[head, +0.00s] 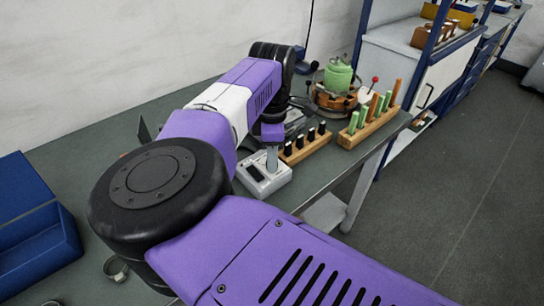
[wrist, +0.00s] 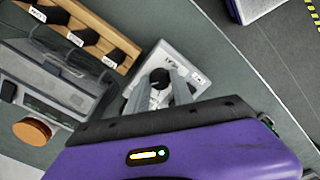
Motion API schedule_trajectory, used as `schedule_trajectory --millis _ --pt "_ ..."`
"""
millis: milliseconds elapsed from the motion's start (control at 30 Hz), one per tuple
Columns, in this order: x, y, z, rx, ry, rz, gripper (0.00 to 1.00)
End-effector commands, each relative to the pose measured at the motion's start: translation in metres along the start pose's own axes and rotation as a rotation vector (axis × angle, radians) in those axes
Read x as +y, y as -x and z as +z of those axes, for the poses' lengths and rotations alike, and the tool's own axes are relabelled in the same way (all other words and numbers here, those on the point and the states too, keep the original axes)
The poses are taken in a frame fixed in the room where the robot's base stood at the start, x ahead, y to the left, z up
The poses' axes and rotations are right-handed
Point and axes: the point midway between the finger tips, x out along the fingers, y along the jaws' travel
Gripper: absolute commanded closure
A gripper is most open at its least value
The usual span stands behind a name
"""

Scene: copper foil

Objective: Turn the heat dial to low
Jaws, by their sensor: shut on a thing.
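A small white control box (head: 268,184) with a dark display stands on the grey-green bench (head: 330,172). In the wrist view the box (wrist: 186,60) shows printed labels on its top and a round black heat dial (wrist: 158,77). My gripper (head: 272,166) points down at the box from above. Its two grey fingers also show in the wrist view (wrist: 168,86), shut on the dial. The label wording and the dial's pointer are too small or covered to read.
Wooden racks with black handles (head: 305,148) and green pegs (head: 368,125) stand close behind the box. A green pot (head: 338,76) sits farther back. A blue bin (head: 35,235) is at the left. Bare bench lies right of the box, up to the edge.

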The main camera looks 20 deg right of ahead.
Motion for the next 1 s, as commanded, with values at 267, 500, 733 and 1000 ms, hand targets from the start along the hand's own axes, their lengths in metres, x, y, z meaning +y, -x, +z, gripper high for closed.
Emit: schedule_trajectory --millis 267,500,733,1000 --pt "-0.0001 0.0003 -0.0008 0.001 0.228 0.0 1.0" --pt "0.0 0.0004 -0.0008 0.001 0.458 0.0 1.0" --pt "0.0 0.0006 -0.001 0.002 0.676 0.0 1.0" --pt "-0.0001 0.001 -0.0013 0.002 0.933 0.001 1.0"
